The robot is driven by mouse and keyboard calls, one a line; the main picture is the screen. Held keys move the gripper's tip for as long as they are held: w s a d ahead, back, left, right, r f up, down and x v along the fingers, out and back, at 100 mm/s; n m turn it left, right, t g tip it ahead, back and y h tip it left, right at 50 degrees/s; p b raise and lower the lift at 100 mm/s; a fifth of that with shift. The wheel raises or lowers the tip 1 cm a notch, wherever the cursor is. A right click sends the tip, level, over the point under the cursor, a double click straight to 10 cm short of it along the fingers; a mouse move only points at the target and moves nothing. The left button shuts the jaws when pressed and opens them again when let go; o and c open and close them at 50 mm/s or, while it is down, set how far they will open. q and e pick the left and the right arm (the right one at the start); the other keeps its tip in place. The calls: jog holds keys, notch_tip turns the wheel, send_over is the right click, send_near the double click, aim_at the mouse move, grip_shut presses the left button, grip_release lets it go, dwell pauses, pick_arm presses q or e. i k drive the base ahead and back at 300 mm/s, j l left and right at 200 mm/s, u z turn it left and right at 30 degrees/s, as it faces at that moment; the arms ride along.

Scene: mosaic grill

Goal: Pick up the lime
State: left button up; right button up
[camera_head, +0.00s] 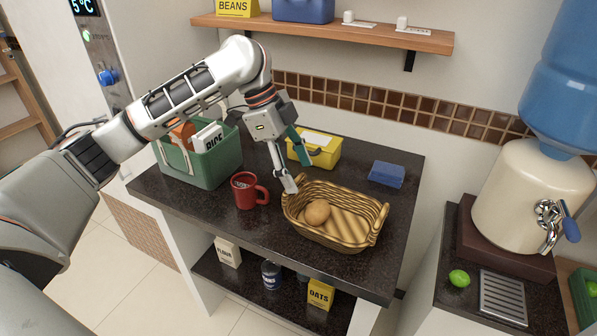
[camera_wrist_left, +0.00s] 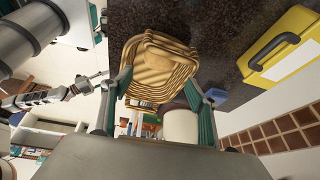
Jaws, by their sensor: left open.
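The green lime (camera_head: 459,278) lies on the dark counter at the right, left of the metal drip grille under the water dispenser. It does not show in the left wrist view. My left gripper (camera_head: 297,166) is open and empty above the left rear rim of the wicker basket, well to the left of the lime. In the left wrist view its two teal fingers (camera_wrist_left: 160,88) stand apart, with the basket beyond them. What looks like my right arm shows small at the left of the wrist view; its gripper is too small to read.
The wicker basket (camera_head: 345,240) holds a brown potato-like item (camera_head: 317,212). A red mug (camera_head: 246,190), green bin (camera_head: 205,165), yellow box (camera_head: 318,152) and blue block (camera_head: 387,174) share its table. The water dispenser (camera_head: 510,195) stands behind the lime. A gap separates the two counters.

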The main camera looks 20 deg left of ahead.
aim_at(459, 278)
jog(key=k, duration=1)
